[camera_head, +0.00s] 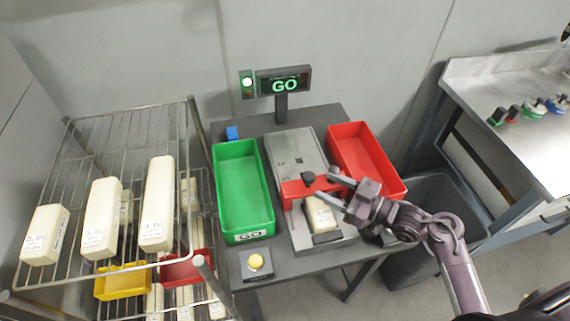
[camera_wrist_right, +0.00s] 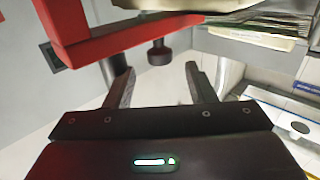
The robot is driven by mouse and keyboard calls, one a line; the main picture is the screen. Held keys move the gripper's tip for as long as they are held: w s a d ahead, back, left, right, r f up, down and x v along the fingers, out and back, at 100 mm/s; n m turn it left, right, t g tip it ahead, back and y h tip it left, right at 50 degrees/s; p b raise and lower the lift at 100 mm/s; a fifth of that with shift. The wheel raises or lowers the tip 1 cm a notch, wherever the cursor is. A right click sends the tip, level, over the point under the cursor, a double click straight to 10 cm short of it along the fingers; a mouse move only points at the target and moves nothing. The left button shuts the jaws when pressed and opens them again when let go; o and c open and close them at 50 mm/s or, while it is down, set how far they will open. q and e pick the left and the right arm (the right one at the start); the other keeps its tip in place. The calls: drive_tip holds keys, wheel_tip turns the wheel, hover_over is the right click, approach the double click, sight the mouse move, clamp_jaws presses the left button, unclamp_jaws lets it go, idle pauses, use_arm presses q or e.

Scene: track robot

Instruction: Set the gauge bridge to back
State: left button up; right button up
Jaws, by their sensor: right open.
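The red gauge bridge (camera_head: 297,188) spans the grey metal bed of the gauge (camera_head: 290,150), around the middle to front part of the bed. A black knob (camera_head: 308,178) is on the bridge; it also shows in the right wrist view (camera_wrist_right: 158,53), beside the red bridge (camera_wrist_right: 110,42). A cream labelled block (camera_head: 320,215) lies on the bed just in front of the bridge. My right gripper (camera_head: 329,184) is open at the bridge's right end. In the wrist view its fingers (camera_wrist_right: 162,80) point toward the knob, which is apart from them. My left gripper is out of view.
A green bin (camera_head: 243,185) stands left of the gauge and a red bin (camera_head: 365,158) right. A sign (camera_head: 284,82) reads GO. A wire rack (camera_head: 110,130) with cream blocks stands left.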

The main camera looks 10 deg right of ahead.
sight(309, 175)
drive_tip(key=shift+w+a+r, duration=0.1)
drive_tip(key=shift+w+r, duration=0.05)
drive_tip(key=shift+r, duration=0.05)
drive_tip(key=shift+w+a+r+p, duration=0.2)
drive_tip(key=shift+w+a+p, duration=0.25)
drive_tip(key=shift+p, duration=0.15)
drive_tip(key=x, duration=0.2)
drive_tip(key=shift+w+a+f+p, duration=0.1)
drive_tip(key=shift+w+a+p, duration=0.1)
drive_tip(key=shift+p, duration=0.15)
drive_tip(key=shift+x, duration=1)
drive_tip(key=shift+a+f, duration=0.1)
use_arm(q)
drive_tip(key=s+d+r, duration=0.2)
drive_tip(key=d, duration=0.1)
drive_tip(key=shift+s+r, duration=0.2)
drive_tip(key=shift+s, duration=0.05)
use_arm(e)
clamp_jaws()
